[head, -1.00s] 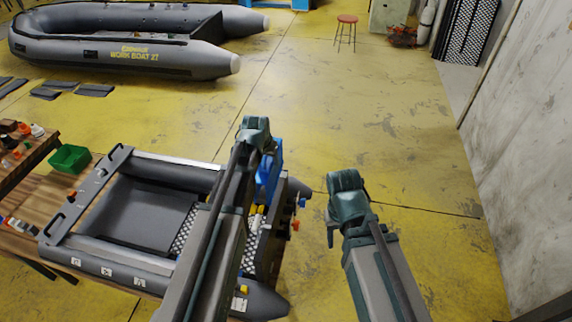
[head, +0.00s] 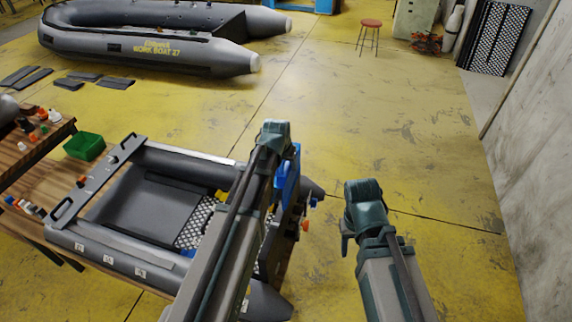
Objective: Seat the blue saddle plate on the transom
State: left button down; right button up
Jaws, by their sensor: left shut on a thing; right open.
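The blue saddle plate (head: 288,180) is upright at the stern of the small grey boat (head: 172,158), just right of my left forearm. My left gripper (head: 277,150) is shut on the plate; its fingertips are mostly hidden by my own arm. The transom (head: 278,245) is a dark board across the right end of the boat, partly covered by my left arm. The plate overlaps its far part in the picture; whether they touch I cannot tell. My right gripper (head: 346,240) is open and empty, to the right of the transom, over the floor.
A wooden bench (head: 28,165) with a green bin (head: 85,146) and small parts is at the left. Orange and blue fittings (head: 306,224) stick out behind the transom. A larger grey boat (head: 150,45) and a red stool (head: 370,25) stand far back. Floor on the right is clear.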

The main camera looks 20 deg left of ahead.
pick_arm(q)
jog(key=shift+f+b, duration=1.8)
jog(key=shift+f, duration=0.2)
jog(key=shift+s, duration=0.2)
jog(key=shift+f, duration=0.1)
jog(key=shift+f+b, duration=5.15)
jog(key=shift+b, duration=0.05)
jog(key=shift+f+b, duration=1.4)
jog(key=shift+b, duration=0.05)
jog(key=shift+c, duration=0.6)
grip_release()
